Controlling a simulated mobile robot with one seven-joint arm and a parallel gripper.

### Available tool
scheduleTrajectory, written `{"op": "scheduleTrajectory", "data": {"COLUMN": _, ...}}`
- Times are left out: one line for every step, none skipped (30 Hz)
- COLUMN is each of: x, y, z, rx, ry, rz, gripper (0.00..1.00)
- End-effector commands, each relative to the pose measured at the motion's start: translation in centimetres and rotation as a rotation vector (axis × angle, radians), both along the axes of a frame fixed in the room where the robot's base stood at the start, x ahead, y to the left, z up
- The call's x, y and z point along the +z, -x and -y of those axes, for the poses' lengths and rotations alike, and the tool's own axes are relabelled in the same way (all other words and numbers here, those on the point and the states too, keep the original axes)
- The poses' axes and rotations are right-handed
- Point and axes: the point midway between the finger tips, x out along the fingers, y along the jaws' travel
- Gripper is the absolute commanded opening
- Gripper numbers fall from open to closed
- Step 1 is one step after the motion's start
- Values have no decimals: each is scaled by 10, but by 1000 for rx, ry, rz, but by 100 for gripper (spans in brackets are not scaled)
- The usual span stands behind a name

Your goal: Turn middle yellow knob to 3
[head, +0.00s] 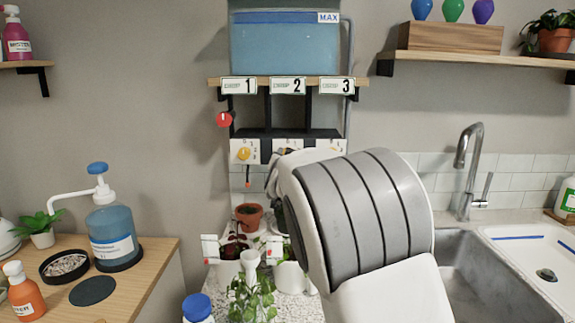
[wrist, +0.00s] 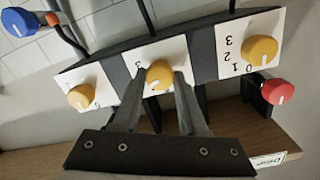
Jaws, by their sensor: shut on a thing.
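The middle yellow knob (wrist: 160,74) sits on the middle white dial plate (wrist: 150,52) of a dark bar. My gripper (wrist: 161,82) is shut on this knob, one finger on each side. A white pointer line shows on the knob, but I cannot tell which number it points at; the fingers hide part of the plate. In the head view my arm hides this knob, and my gripper (head: 284,153) shows only in part at the middle plate.
Other yellow knobs flank it: one (wrist: 262,50) on the wrist view's right, one (wrist: 81,97) on its left. A red knob (wrist: 278,92) and a blue knob (wrist: 19,22) are nearby. Above the bar stands a water tank (head: 285,45); potted plants (head: 250,298) stand below.

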Motion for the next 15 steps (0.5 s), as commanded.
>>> {"op": "scheduleTrajectory", "data": {"x": -4, "y": 0, "z": 1, "rx": -1, "ry": -46, "rz": -1, "gripper": 0}}
{"op": "scheduleTrajectory", "data": {"x": -4, "y": 0, "z": 1, "rx": -1, "ry": -74, "rz": -1, "gripper": 0}}
{"op": "scheduleTrajectory", "data": {"x": -4, "y": 0, "z": 1, "rx": 0, "ry": -111, "rz": -1, "gripper": 0}}
{"op": "scheduleTrajectory", "data": {"x": -4, "y": 0, "z": 1, "rx": -1, "ry": -140, "rz": -1, "gripper": 0}}
{"op": "scheduleTrajectory", "data": {"x": -4, "y": 0, "z": 1, "rx": -1, "ry": -169, "rz": -1, "gripper": 0}}
{"op": "scheduleTrajectory", "data": {"x": -4, "y": 0, "z": 1, "rx": -1, "ry": -206, "rz": -1, "gripper": 0}}
{"op": "scheduleTrajectory", "data": {"x": -4, "y": 0, "z": 1, "rx": 0, "ry": -235, "rz": -2, "gripper": 0}}
{"op": "scheduleTrajectory", "data": {"x": -4, "y": 0, "z": 1, "rx": -1, "ry": -263, "rz": -2, "gripper": 0}}
{"op": "scheduleTrajectory", "data": {"x": -4, "y": 0, "z": 2, "rx": -1, "ry": -302, "rz": -2, "gripper": 0}}
{"op": "scheduleTrajectory", "data": {"x": -4, "y": 0, "z": 1, "rx": -1, "ry": -330, "rz": -3, "gripper": 0}}
{"op": "scheduleTrajectory", "data": {"x": -4, "y": 0, "z": 1, "rx": -1, "ry": -358, "rz": -2, "gripper": 0}}
{"op": "scheduleTrajectory", "data": {"x": -4, "y": 0, "z": 2, "rx": -1, "ry": -396, "rz": -2, "gripper": 0}}
{"op": "scheduleTrajectory", "data": {"x": -4, "y": 0, "z": 1, "rx": 0, "ry": -424, "rz": -2, "gripper": 0}}
{"op": "scheduleTrajectory", "data": {"x": -4, "y": 0, "z": 1, "rx": -1, "ry": -453, "rz": -3, "gripper": 0}}
{"op": "scheduleTrajectory", "data": {"x": -4, "y": 0, "z": 1, "rx": -1, "ry": -489, "rz": -3, "gripper": 0}}
